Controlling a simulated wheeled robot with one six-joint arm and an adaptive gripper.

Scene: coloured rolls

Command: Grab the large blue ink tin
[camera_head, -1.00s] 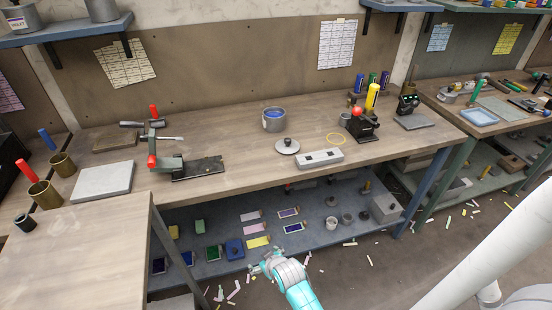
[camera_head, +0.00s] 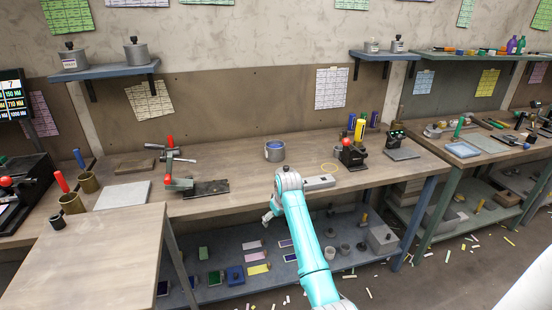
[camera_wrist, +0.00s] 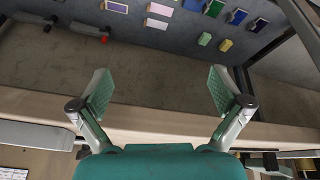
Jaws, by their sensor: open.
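The large blue ink tin (camera_head: 274,154) is a grey metal can with blue ink showing at its open top. It stands upright on the wooden workbench, near the middle. My gripper (camera_head: 267,219) is in front of the bench's front edge, nearer to me and lower in the picture than the tin, and apart from it. In the wrist view my gripper (camera_wrist: 161,90) has its two green-padded fingers spread wide with nothing between them. The tin does not show in the wrist view.
A black device with a red ball (camera_head: 350,150) and a yellow tube (camera_head: 359,130) stand farther right. A red-handled clamp (camera_head: 176,180) stands left. The lower shelf (camera_head: 228,244) holds coloured boxes.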

